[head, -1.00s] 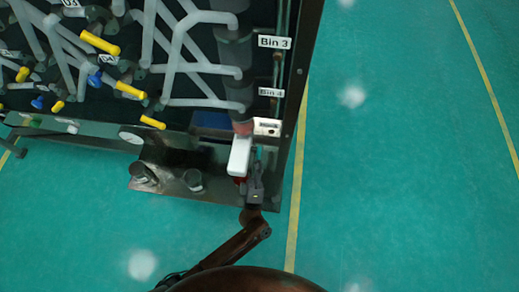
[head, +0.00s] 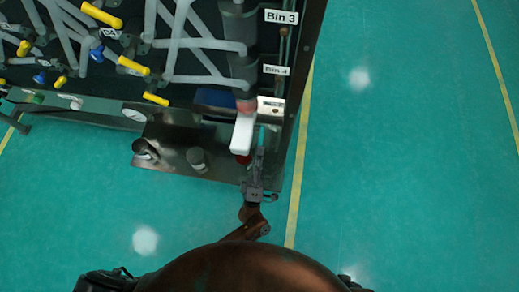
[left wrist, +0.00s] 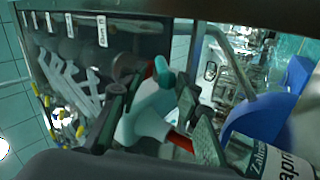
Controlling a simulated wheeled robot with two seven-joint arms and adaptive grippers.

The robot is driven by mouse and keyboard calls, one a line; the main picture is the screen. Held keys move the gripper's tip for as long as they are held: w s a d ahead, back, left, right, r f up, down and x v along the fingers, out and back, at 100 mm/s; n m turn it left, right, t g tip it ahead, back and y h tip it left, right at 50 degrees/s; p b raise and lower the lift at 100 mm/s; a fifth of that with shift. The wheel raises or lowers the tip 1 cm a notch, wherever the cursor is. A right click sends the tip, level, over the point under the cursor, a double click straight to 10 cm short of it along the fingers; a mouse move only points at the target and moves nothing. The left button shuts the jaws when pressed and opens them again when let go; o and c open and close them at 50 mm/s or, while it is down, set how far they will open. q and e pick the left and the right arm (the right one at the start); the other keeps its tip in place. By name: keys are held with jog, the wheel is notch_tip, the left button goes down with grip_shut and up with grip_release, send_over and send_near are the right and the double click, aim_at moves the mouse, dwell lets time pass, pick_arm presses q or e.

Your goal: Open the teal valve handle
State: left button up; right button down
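The teal valve handle (head: 262,134) shows as a thin teal strip beside a white block at the lower right corner of the sieve machine. In the left wrist view its rounded teal end (left wrist: 161,68) rises beyond a white body (left wrist: 146,116). My left gripper (head: 259,158) points up at the handle from below. In the left wrist view the dark fingers of my left gripper (left wrist: 152,98) are apart, one on each side of the white and teal parts. Contact with the handle cannot be told. My right gripper does not show.
The machine's dark frame (head: 297,110) rises right of the handle. Several yellow handles (head: 133,66) and grey pipes lie to the left. A blue curved part (left wrist: 262,116) and a labelled container (left wrist: 270,160) are close on the right in the wrist view. Open floor (head: 400,180) lies right.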

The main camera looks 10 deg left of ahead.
pick_arm(q)
jog(key=b+v, duration=0.3)
jog(key=v, duration=0.5)
jog(key=shift+f, duration=0.65)
jog(key=shift+r, duration=0.15)
dwell(0.6)
